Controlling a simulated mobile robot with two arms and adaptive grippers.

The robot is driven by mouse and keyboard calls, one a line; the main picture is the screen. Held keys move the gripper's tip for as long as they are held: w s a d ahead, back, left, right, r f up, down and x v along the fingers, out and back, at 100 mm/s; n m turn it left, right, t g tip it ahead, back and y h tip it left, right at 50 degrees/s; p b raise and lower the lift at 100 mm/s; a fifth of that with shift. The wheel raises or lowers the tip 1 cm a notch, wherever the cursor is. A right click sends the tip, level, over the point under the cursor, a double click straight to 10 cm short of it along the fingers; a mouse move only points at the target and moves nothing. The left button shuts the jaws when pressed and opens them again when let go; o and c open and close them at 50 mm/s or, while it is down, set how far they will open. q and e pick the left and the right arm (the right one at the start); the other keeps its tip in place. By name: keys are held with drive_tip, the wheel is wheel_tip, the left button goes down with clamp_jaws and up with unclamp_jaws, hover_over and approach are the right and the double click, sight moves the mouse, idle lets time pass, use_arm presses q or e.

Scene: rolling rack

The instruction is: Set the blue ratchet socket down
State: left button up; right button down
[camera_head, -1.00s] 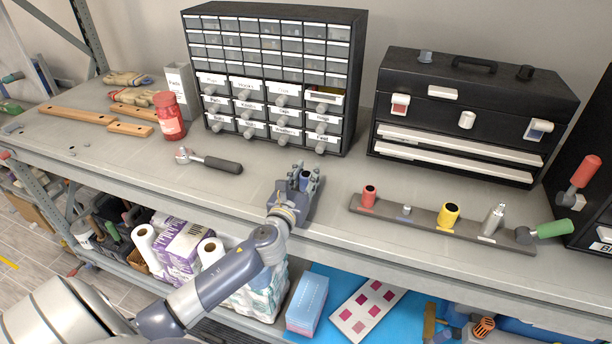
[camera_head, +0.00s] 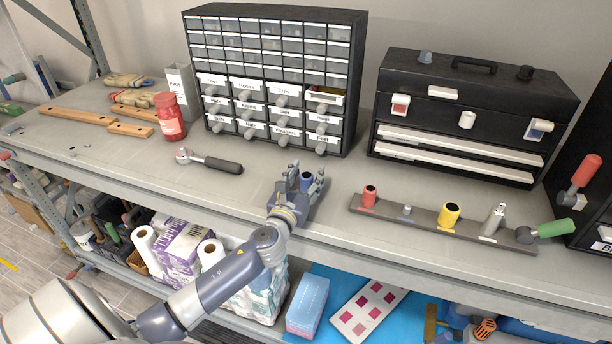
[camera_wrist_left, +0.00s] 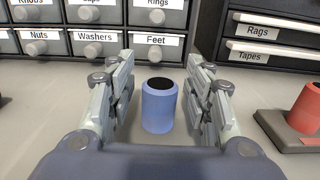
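The blue ratchet socket (camera_wrist_left: 159,106) stands upright on the grey bench top, seen between my left gripper's fingers in the left wrist view. A gap shows between the socket and each finger. In the head view the blue socket (camera_head: 306,182) shows between the fingertips. My left gripper (camera_head: 305,180) is open around it, low over the bench, in front of the drawer cabinet. It also shows in the left wrist view (camera_wrist_left: 160,100). My right gripper is not in view.
A socket rail (camera_head: 420,215) with red, yellow and metal sockets lies to the right. A ratchet (camera_head: 210,161) lies to the left. The drawer cabinet (camera_head: 272,80) and a black toolbox (camera_head: 470,115) stand behind. Bare bench (camera_head: 250,195) lies left of the gripper.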

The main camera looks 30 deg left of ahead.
use_arm(q)
drive_tip(key=shift+s+d+f, duration=0.15)
drive_tip(key=shift+s+f, duration=0.05)
drive_tip(key=shift+f, duration=0.8)
drive_tip(key=shift+r+p, duration=0.5)
drive_tip(key=shift+r, duration=0.05)
drive_tip(key=v, duration=0.3)
drive_tip(key=b+v, duration=0.1)
drive_tip(key=v, duration=0.3)
drive_tip(key=b+v, duration=0.1)
drive_tip(key=v, duration=0.2)
drive_tip(key=shift+s+r, duration=0.2)
drive_tip(key=shift+r, duration=0.1)
drive_tip(key=shift+s+d+r, duration=0.1)
drive_tip(key=shift+s+r, duration=0.1)
drive_tip(key=shift+s, duration=0.4)
